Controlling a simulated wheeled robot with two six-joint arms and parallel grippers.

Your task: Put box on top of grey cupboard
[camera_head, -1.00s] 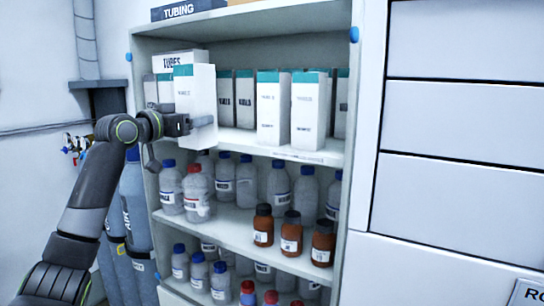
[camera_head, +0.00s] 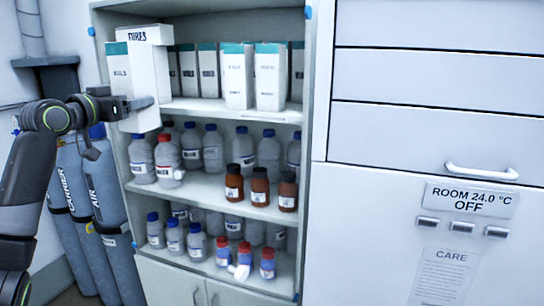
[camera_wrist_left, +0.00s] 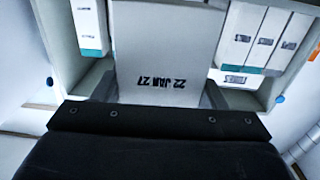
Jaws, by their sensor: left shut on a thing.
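My left gripper (camera_head: 137,103) is shut on a tall white box (camera_head: 146,72). It holds the box upright at the left front of the upper shelf of a tall open grey cupboard (camera_head: 308,75). Whether the box touches the shelf I cannot tell. In the left wrist view, the held box (camera_wrist_left: 165,45) shows "22 JAN 27" upside down between the fingers. My right gripper is not in view.
Bottles (camera_head: 259,186) fill the lower shelves. Gas cylinders (camera_head: 105,187) stand at left, and a white drawer unit (camera_head: 430,140) at right.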

